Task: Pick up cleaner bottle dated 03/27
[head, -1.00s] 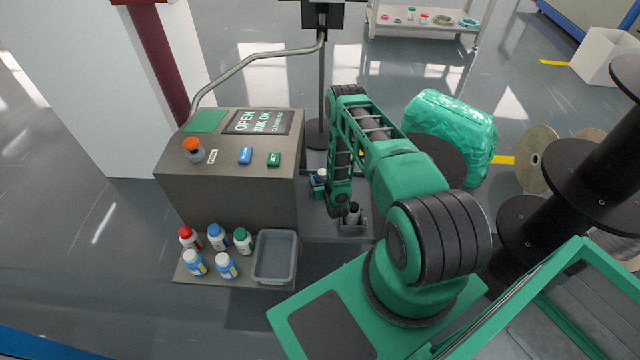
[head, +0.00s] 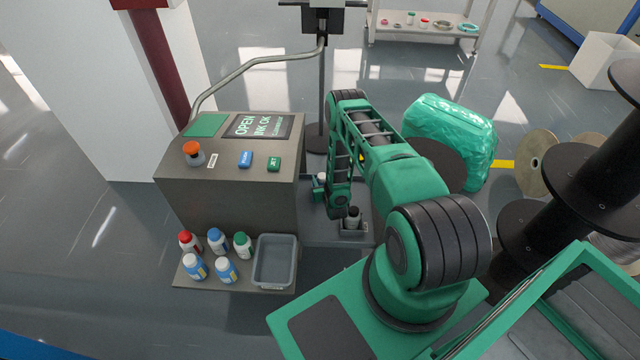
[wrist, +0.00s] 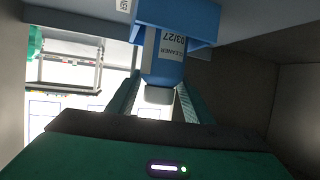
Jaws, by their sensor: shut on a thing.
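In the head view my gripper (head: 319,188) is beside the right side of the grey machine, mostly hidden by my arm. A small white part shows there.
Several bottles with red, blue and green-white caps stand on the machine's front shelf (head: 240,284), beside an empty grey tray (head: 275,260). A dark-capped bottle (head: 353,216) sits in a small holder near my arm. The grey machine (head: 230,190) stands close on the left.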

